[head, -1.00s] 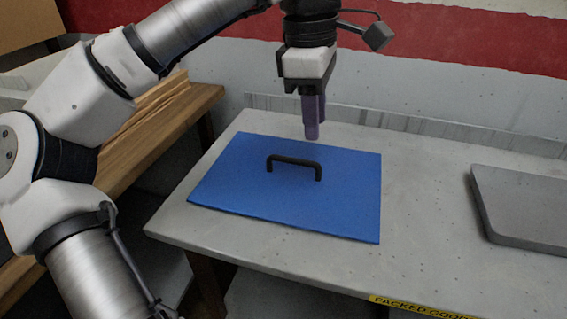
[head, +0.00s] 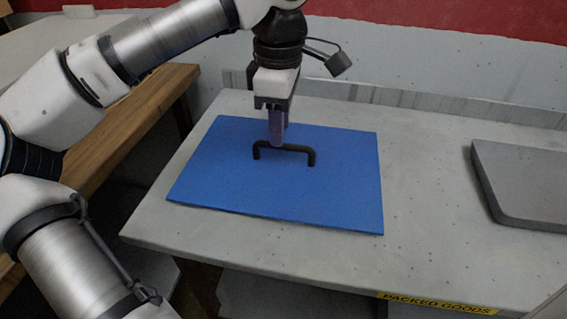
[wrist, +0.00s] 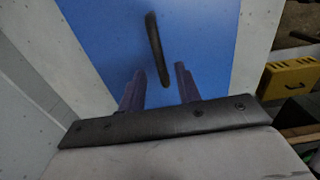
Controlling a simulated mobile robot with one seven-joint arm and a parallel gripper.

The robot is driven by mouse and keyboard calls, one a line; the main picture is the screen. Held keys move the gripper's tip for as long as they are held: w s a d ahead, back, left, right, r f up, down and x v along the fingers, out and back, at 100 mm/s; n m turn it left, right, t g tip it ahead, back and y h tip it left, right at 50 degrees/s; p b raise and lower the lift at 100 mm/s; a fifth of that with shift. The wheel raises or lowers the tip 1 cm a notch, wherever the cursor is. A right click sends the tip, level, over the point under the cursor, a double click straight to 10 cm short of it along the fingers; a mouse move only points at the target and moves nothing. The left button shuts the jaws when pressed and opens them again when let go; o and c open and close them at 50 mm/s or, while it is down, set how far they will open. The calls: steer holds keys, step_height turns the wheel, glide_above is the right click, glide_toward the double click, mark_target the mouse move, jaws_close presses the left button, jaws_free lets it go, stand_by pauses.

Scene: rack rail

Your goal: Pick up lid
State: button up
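The lid (head: 320,190) is a flat blue rectangular panel lying on the grey table. A black bar handle (head: 300,149) stands up from its middle. The lid (wrist: 202,50) and the handle (wrist: 157,50) also show in the wrist view. My gripper (head: 277,142) points down over the lid, its purple fingers overlapping the left part of the handle in the head view. Whether the fingers touch the handle cannot be told.
The grey table (head: 430,220) has free room around the lid. A grey slab (head: 525,185) lies at the right. A yellow "packed goods" label (head: 435,303) is on the front edge. A wooden bench (head: 120,135) stands at the left. A yellow case (wrist: 290,77) shows in the wrist view.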

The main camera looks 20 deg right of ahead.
mark_target(284, 146)
steer(key=f, duration=0.5)
steer(key=shift+s+d+f+b, duration=0.1)
steer(key=shift+s+d+b, duration=0.15)
steer(key=shift+b, duration=0.1)
steer(key=shift+c, duration=0.4)
jaws_close()
